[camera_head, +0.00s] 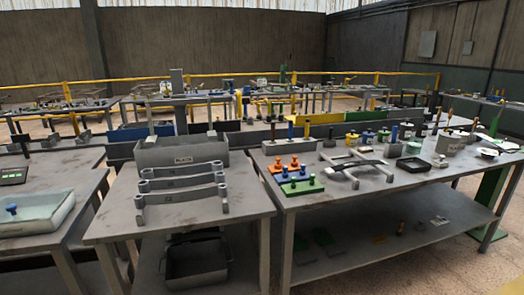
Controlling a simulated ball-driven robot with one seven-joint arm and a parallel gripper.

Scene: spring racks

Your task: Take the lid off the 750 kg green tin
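I cannot tell which one is marked 750 kg. Their lids appear to be on. My gripper is not in view.
The left table (178,215) holds brackets and a grey bin (180,152).

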